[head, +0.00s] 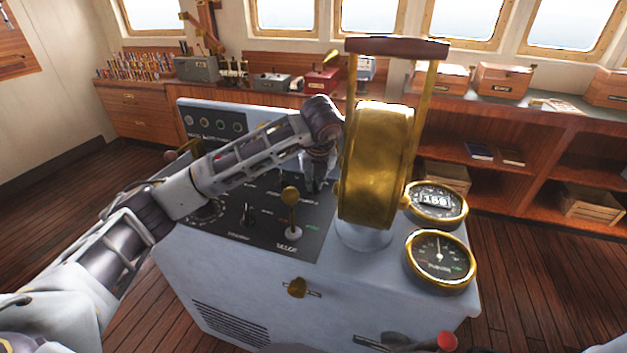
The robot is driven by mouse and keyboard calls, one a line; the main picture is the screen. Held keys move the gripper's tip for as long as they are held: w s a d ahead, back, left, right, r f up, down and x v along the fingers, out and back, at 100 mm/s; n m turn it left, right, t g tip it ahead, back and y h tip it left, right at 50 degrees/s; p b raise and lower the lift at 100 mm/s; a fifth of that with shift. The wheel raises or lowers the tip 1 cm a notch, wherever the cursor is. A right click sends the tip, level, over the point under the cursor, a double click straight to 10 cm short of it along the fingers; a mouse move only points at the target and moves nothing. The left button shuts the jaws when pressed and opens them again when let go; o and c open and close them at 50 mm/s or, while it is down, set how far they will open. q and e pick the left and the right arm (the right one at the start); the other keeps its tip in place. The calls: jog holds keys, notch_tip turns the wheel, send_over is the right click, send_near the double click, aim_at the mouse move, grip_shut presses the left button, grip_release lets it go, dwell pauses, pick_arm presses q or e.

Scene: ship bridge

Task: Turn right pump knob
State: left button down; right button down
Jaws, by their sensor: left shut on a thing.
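The grey console (225,280) stands in front of me with a dark control panel (270,240) on its top. A small black knob (247,213) stands on the left part of this panel. My left arm reaches over the panel from the left. My left gripper (314,186) points down at the panel's right part, beside the brass telegraph. It is shut on a knob there, taken as the right pump knob, which the fingers mostly hide. My right gripper does not clearly show.
The large brass telegraph (375,165) with its tall handle stands close right of my left gripper. A brass-topped lever (290,205) stands in front of it. Two round gauges (440,258) sit at the console's right edge. Shelves with boxes (503,79) line the back wall.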

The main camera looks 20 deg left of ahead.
aim_at(314, 181)
dwell(0.3)
pick_arm(q)
jog(key=c, duration=1.5)
grip_release()
jog(key=shift+r, duration=0.85)
notch_tip(314, 181, up, 8)
jog(key=shift+r, duration=0.15)
